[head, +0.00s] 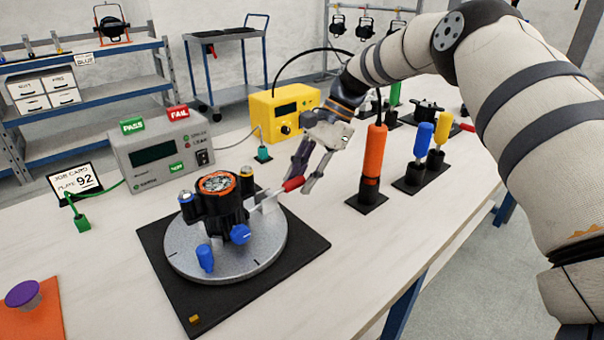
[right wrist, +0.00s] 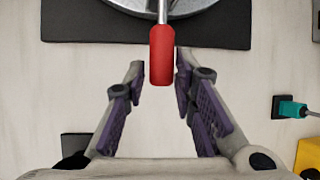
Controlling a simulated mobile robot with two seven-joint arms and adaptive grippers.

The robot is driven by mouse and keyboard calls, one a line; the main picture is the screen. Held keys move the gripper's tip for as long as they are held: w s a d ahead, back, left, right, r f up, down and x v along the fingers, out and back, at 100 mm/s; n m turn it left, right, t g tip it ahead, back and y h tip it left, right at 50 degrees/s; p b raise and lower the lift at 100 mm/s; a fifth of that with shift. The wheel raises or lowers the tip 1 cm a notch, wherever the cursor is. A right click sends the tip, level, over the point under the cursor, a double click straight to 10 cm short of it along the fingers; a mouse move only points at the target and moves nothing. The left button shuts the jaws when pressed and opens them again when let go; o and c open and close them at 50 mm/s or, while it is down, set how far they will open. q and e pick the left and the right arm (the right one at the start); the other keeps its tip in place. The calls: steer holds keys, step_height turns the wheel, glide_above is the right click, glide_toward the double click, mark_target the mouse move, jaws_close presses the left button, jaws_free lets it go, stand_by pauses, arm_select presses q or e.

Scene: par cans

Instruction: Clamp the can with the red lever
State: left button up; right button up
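The can (head: 226,212) is dark with an orange-rimmed top and stands upright on a round grey plate (head: 190,262) over a black mat (head: 310,244). The red lever (head: 293,184) sticks out from a light metal piece at the can's right side. In the right wrist view the lever (right wrist: 161,55) points towards my right gripper (right wrist: 160,68). This gripper is open, its fingertips on either side of the red handle with small gaps. In the head view the right gripper (head: 303,178) is at the lever's end. My left gripper is not in view.
Blue knobs (head: 240,234) sit at the can's front. A grey tester box (head: 160,155) and yellow box (head: 283,110) stand behind. An orange-handled tool (head: 374,155) and blue (head: 423,140) and yellow (head: 440,128) ones stand right of the gripper.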

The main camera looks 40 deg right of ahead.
steer(key=shift+o, duration=0.4)
steer(key=shift+r, duration=0.1)
steer(key=shift+d+r, duration=0.1)
steer(key=v, duration=1.1)
steer(key=shift+r, duration=0.35)
steer(key=shift+s+d, duration=0.1)
